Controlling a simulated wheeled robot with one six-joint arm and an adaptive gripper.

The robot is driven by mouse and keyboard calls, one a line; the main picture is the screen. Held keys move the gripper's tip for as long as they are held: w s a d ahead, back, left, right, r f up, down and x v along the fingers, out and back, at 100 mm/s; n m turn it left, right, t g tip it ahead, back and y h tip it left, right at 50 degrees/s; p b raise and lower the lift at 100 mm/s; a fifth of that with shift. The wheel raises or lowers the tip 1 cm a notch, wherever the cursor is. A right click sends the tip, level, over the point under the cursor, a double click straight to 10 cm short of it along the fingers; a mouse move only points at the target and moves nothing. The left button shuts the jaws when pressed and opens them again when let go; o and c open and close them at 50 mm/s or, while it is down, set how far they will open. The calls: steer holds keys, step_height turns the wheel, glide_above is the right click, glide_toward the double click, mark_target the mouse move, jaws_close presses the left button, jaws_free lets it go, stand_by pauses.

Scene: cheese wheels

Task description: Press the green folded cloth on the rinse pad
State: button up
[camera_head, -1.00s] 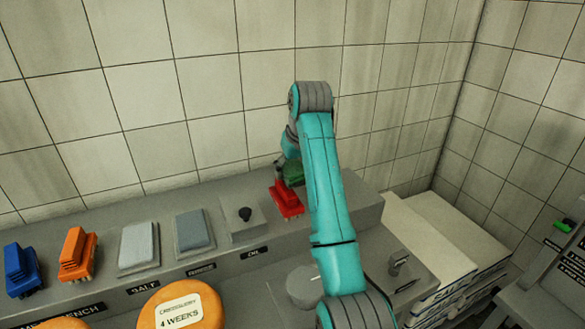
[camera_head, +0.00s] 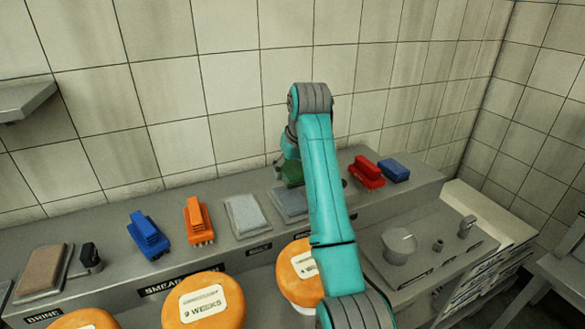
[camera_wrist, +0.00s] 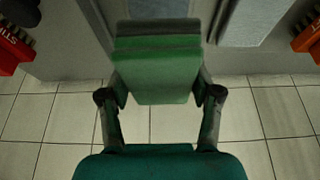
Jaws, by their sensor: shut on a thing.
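My gripper (camera_head: 291,152) is shut on the green folded cloth (camera_head: 292,173). In the wrist view the cloth (camera_wrist: 155,72) sits level between the two fingers of my gripper (camera_wrist: 160,95). The blue-grey pad (camera_head: 288,204), which I take for the rinse pad, lies on the ledge just in front of and below the cloth, partly hidden by my arm. Its label is hidden. In the wrist view the cloth overlaps this pad (camera_wrist: 162,8). I cannot tell whether they touch.
A light grey pad (camera_head: 247,215), an orange brush (camera_head: 198,221) and a blue brush (camera_head: 148,235) stand left along the ledge. A red brush (camera_head: 367,172) and a blue block (camera_head: 395,169) are to the right. Cheese wheels (camera_head: 203,301) stand in front. The tiled wall is close behind.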

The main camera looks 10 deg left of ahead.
mark_target(290, 195)
steer(key=shift+a+f, duration=0.1)
steer(key=shift+f, duration=2.8)
steer(key=shift+f, duration=0.6)
steer(key=shift+r, duration=3.55)
